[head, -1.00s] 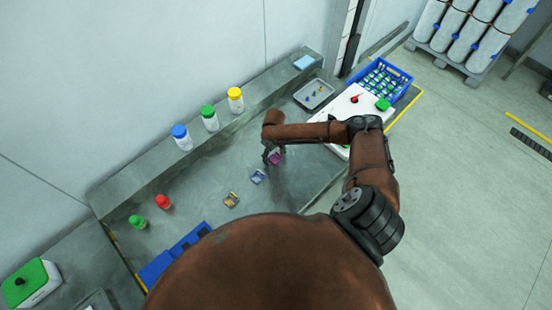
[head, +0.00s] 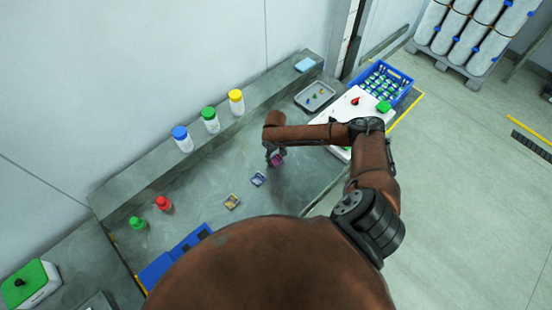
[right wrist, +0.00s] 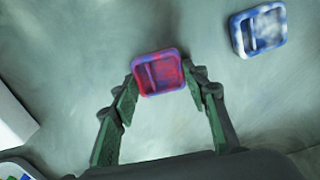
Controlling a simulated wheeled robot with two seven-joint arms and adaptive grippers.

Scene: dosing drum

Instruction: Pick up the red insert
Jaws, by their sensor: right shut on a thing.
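The red insert (right wrist: 158,72) is a small square tray with a red and purple mottled surface. In the right wrist view it sits between the two fingertips of my right gripper (right wrist: 160,88), which is shut on it. In the head view the red insert (head: 277,160) shows at the tip of my right gripper (head: 271,152), over the grey worktop. From these views the gap beneath it is hard to judge. My left gripper does not show.
A blue and white insert (head: 258,179) and a yellowish insert (head: 231,201) lie on the grey worktop (head: 200,250) nearby. Bottles with blue (head: 180,132), green (head: 208,113) and yellow (head: 235,96) lids stand on the back ledge. A grey tray (head: 301,103) and blue crate (head: 400,83) lie beyond.

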